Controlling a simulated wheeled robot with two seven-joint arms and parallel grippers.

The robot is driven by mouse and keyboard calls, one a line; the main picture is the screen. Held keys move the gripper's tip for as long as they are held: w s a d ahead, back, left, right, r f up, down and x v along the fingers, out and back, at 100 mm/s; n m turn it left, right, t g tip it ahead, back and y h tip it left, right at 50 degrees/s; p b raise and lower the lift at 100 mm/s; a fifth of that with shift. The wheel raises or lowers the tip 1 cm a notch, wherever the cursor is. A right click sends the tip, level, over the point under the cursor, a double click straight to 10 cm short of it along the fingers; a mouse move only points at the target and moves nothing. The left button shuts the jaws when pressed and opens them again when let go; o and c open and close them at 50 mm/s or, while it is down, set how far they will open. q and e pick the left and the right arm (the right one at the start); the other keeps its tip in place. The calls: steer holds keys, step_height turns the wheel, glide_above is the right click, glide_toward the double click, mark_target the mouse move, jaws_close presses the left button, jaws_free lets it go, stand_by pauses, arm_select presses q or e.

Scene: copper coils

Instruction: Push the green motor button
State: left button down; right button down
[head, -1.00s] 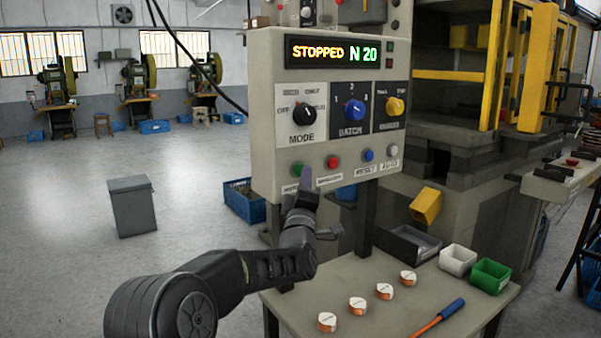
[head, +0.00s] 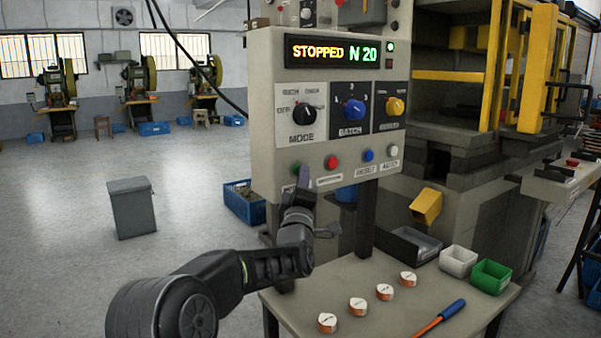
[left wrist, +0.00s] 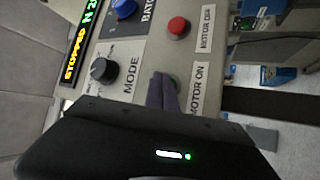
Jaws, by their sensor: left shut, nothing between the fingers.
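The green motor button (head: 296,168) is at the lower left of the control panel (head: 262,120), left of the red button (head: 332,162). In the left wrist view a sliver of the green button (left wrist: 175,83) shows by the "MOTOR ON" label; my fingers hide most of it. My left gripper (head: 303,176) is shut and empty, its purple-grey fingertips right at the button in the picture. The fingertips (left wrist: 162,92) also show in the left wrist view; whether they touch the button I cannot tell. A small lamp (head: 390,47) beside the "STOPPED N 20" display glows green. My right gripper is not in view.
A blue button (head: 368,155) and a white button sit farther right on the panel. Below is a table (head: 345,285) with several copper coils, a screwdriver (head: 440,318) and small bins (head: 492,277). The floor at left is mostly clear, with a grey bin (head: 132,208).

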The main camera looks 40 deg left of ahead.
arm_select(q)
steer(key=shift+s+d+b, duration=0.25)
steer(key=shift+d+b, duration=0.5)
steer(key=shift+d, duration=0.1)
steer(key=d+b, duration=0.1)
steer(key=s+d, duration=0.1)
steer(key=d, duration=0.1)
steer(key=d+b, duration=0.1)
steer(key=shift+s+d+b, duration=0.25)
steer(key=shift+d+b, duration=0.05)
steer(key=shift+d, duration=0.1)
stand_by(0.8)
